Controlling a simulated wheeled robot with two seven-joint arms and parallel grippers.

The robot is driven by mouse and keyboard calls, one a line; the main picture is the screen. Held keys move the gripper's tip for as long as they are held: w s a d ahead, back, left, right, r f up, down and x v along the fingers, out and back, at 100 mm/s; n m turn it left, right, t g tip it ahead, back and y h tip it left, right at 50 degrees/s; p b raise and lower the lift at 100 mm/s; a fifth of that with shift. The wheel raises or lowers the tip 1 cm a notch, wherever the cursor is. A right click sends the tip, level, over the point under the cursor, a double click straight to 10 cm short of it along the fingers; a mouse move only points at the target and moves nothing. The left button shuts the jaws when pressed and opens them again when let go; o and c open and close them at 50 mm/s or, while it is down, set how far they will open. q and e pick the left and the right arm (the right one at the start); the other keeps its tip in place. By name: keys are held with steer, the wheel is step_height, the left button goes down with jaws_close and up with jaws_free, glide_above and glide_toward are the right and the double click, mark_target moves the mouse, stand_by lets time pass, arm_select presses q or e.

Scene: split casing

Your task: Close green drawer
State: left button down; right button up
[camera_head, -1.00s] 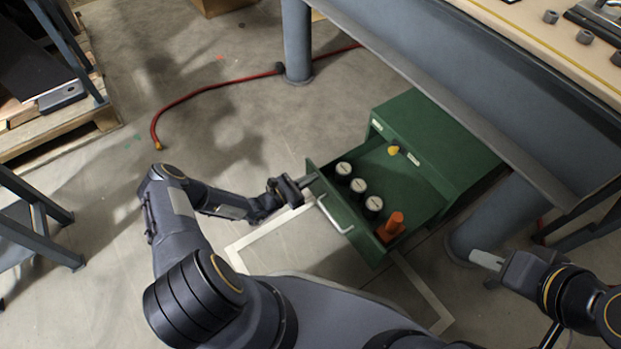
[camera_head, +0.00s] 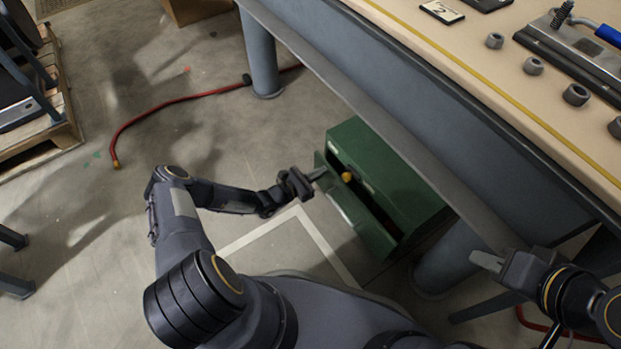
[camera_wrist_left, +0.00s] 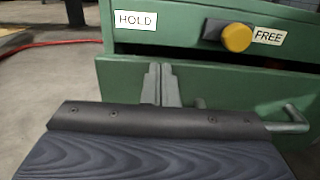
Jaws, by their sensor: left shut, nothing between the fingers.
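The green drawer (camera_head: 355,208) sits in a green cabinet (camera_head: 392,165) under the workbench and stands a little way out, with a narrow dark gap at its top. Its front panel (camera_wrist_left: 215,88) and grey handle (camera_wrist_left: 290,122) show in the left wrist view. A yellow knob (camera_wrist_left: 236,38) on the cabinet face lies at the label FREE, with HOLD to its left. My left gripper (camera_head: 318,173) is shut and empty, its fingertips (camera_wrist_left: 160,80) at the drawer front's upper edge; contact is hard to tell. My right gripper (camera_head: 487,261) is at the right, its jaw state unclear.
The workbench (camera_head: 440,95) overhangs the cabinet, with several nuts and a clamp-like fixture on top. Its grey legs (camera_head: 262,55) stand on both sides. A red hose (camera_head: 180,102) lies on the floor. A pallet (camera_head: 45,140) is at the far left.

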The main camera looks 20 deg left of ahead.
mark_target(328, 166)
arm_select(q)
steer(key=x, duration=0.3)
steer(key=shift+w+d+r+b, duration=0.1)
steer(key=shift+w+d+b, duration=0.05)
steer(key=shift+w+b, duration=0.15)
arm_select(e)
steer(key=shift+w+d+f, duration=0.1)
steer(key=shift+w+f, duration=0.05)
steer(key=shift+f, duration=0.2)
